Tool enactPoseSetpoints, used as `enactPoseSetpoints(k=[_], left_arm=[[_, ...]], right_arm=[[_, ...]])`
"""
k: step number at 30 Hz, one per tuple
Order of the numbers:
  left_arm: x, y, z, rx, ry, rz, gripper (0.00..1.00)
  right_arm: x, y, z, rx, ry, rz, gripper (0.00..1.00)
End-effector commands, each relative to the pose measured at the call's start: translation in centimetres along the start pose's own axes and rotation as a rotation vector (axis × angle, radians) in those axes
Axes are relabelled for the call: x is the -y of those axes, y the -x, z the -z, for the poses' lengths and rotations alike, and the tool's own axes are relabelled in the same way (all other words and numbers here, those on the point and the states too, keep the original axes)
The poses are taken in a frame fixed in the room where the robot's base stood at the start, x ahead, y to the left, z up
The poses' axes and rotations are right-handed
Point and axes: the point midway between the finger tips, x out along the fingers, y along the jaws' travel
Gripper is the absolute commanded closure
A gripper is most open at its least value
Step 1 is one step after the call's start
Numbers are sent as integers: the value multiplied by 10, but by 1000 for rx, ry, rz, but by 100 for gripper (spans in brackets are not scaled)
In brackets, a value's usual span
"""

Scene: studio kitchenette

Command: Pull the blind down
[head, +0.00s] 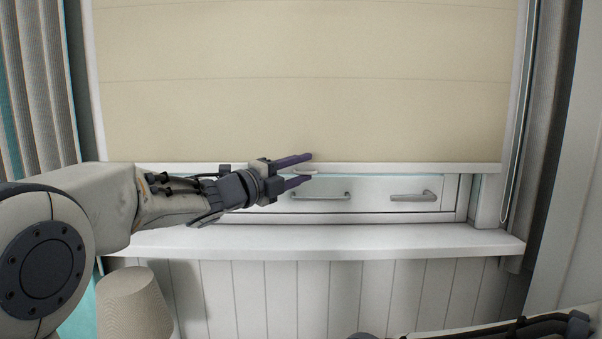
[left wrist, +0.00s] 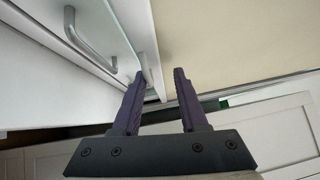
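The cream blind (head: 300,80) covers most of the window in the head view, and its white bottom rail (head: 420,168) hangs just above the sill. A small pale tab (head: 306,172) shows at the rail's middle. My left gripper (head: 306,168) is open at the rail, one purple finger above and one below the tab. In the left wrist view the fingers (left wrist: 160,84) stand apart, with the rail's end-on edge near their tips and the cream blind (left wrist: 220,40) beyond. Contact cannot be told. My right gripper is out of view.
Behind the blind's lower edge is a window frame with metal handles (head: 412,197). A white sill (head: 400,240) runs below it. Grey curtains (head: 550,100) hang at both sides. A ribbed beige lampshade-like object (head: 133,302) stands at the lower left.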

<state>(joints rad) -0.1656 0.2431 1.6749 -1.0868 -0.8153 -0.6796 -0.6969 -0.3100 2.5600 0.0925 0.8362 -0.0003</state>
Motion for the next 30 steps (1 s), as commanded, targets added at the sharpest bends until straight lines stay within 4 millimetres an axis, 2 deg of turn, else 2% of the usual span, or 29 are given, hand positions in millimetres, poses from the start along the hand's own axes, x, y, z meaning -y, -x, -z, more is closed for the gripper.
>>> enactPoseSetpoints(k=[1,18,24,30], left_arm=[[20,-2,-1,-1,-2,3,60],[118,-10,-11,0,-1,3,60],[144,-12,-14,0,-2,3,60],[156,-13,-15,-1,-2,2,60]], right_arm=[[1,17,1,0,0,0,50],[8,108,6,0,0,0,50],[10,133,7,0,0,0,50],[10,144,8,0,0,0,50]])
